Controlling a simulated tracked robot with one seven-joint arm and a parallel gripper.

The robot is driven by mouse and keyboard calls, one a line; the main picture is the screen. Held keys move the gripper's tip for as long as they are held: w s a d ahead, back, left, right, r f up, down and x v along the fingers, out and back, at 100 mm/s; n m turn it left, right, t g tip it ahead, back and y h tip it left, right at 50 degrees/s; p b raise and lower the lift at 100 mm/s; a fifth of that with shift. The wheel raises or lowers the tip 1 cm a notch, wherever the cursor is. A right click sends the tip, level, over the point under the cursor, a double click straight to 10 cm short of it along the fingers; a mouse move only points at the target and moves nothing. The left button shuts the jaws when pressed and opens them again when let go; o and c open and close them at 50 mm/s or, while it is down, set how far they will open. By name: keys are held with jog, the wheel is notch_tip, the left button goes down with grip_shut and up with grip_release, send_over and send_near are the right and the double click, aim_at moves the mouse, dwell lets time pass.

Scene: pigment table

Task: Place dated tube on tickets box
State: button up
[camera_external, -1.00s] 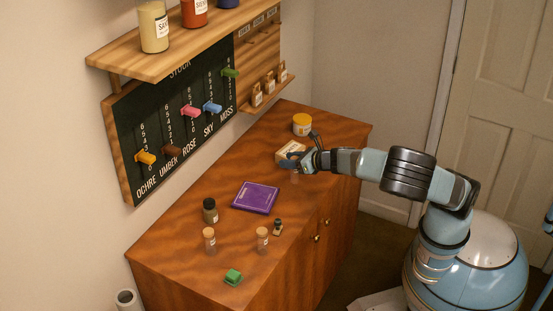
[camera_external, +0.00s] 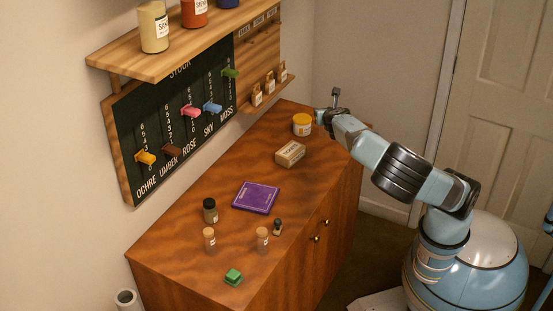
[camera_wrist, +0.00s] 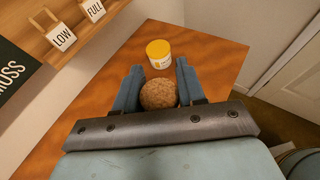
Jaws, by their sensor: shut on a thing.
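My gripper (camera_external: 322,116) is raised near the far right end of the cabinet, beside the yellow jar. In the wrist view, my gripper (camera_wrist: 158,73) has its two fingers closed on either side of a round brown cork top (camera_wrist: 158,95), apparently the stopper of the tube. The tube's body and any date are hidden below the cork. The tickets box (camera_external: 290,153) is a small tan box with a pale label, lying on the cabinet top in front of the yellow jar, apart from my gripper. Nothing rests on it.
A yellow jar with white label (camera_external: 302,125) stands behind the box. A purple book (camera_external: 255,197), a dark bottle (camera_external: 210,210), two cork-topped tubes (camera_external: 262,239), a small dark vial (camera_external: 278,227) and a green block (camera_external: 233,277) lie nearer. A stock board (camera_external: 180,115) hangs left.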

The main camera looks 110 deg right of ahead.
jog(key=shift+m+g, duration=0.3)
jog(key=shift+g, duration=0.2)
jog(key=shift+w+d+f, duration=1.45)
jog(key=shift+d+f, duration=0.2)
jog(key=shift+f, duration=0.3)
jog(key=shift+w+d+f, duration=1.5)
jog(key=shift+d+f, duration=0.15)
jog(key=shift+f, duration=0.3)
jog(key=shift+w+d+f, duration=1.45)
jog(key=shift+d+f, duration=0.2)
jog(key=shift+f, duration=0.3)
jog(key=o, duration=1)
jog(key=v, duration=1.2)
jog(key=shift+r, duration=0.15)
